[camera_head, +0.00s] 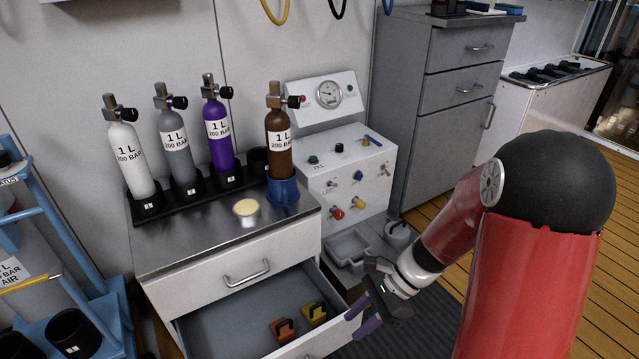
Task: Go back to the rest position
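My gripper (356,322) hangs at the end of my red arm, low in the head view and right of the open drawer (225,308). Its two purple fingers are apart, with nothing seen between them. In the picture the fingertips lie close to the drawer's front right corner; I cannot tell whether they touch it.
The steel counter (190,240) carries white, grey and purple cylinders in a black rack, a brown cylinder (279,150) in a blue holder (284,192), and a yellow disc (246,208). Orange and yellow pieces lie in the drawer. The fill panel (345,170) stands behind my gripper.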

